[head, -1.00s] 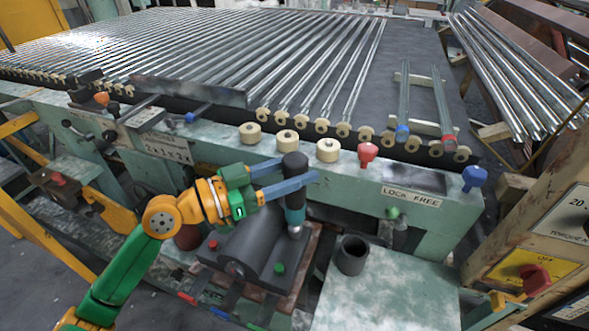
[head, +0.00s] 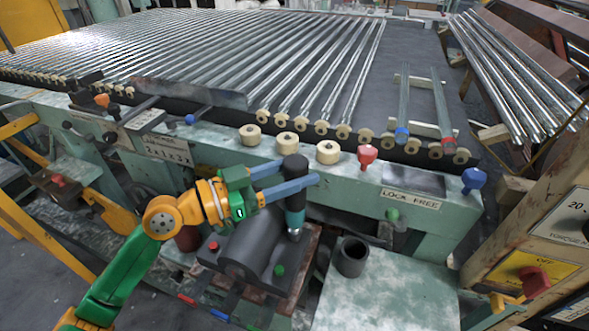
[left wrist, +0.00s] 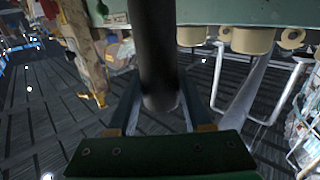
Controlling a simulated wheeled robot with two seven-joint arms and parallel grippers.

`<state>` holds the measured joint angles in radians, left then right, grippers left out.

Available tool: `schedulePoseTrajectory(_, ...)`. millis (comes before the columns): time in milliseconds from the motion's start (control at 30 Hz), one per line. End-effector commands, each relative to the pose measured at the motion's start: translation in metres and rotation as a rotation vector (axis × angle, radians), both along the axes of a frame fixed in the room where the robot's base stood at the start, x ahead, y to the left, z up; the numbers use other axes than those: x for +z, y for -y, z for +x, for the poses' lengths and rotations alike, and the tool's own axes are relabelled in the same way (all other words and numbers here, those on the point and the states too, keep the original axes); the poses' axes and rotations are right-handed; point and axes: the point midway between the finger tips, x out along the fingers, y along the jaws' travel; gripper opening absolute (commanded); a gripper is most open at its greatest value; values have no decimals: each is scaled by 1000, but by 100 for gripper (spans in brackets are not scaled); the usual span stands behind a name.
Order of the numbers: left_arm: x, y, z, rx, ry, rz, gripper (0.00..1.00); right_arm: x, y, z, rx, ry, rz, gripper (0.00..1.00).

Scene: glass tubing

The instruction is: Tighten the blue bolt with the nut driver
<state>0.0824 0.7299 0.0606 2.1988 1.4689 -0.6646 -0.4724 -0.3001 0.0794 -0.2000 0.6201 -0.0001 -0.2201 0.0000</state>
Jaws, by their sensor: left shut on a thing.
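My left gripper (head: 299,172) is shut on the nut driver (head: 295,196), a dark upright tool with a teal band and a metal lower end. The driver's lower end is at the right side of the dark cast block (head: 246,252). A red bolt (head: 213,246) and a green bolt (head: 280,270) stand on that block. I cannot make out the blue bolt there; the driver may hide it. In the left wrist view the driver (left wrist: 158,50) is a dark cylinder between my two fingers. My right gripper is not in view.
A dark open cup (head: 352,256) stands on the pale green table (head: 385,300) to the right. Behind is the machine rail with cream rollers (head: 328,152), a red knob (head: 367,157) and a blue knob (head: 473,181). A control box (head: 545,250) stands at far right.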

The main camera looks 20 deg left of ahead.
Motion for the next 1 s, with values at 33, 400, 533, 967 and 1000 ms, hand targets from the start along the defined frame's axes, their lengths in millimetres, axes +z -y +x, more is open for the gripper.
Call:
schedulePoseTrajectory(33, 11, 0, 0, 0, 4, -4, 0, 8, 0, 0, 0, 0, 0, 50)
schedulePoseTrajectory(400, 52, -1, 0, 3, 11, -4, 0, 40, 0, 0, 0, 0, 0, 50)
schedulePoseTrajectory(533, 65, -1, 0, 3, 13, -4, 0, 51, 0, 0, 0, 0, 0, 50)
schedulePoseTrajectory(967, 74, -1, 0, 4, 13, -5, 0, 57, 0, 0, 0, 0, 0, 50)
schedulePoseTrajectory(1000, 74, -1, 0, 4, 13, -5, 0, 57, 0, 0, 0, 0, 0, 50)
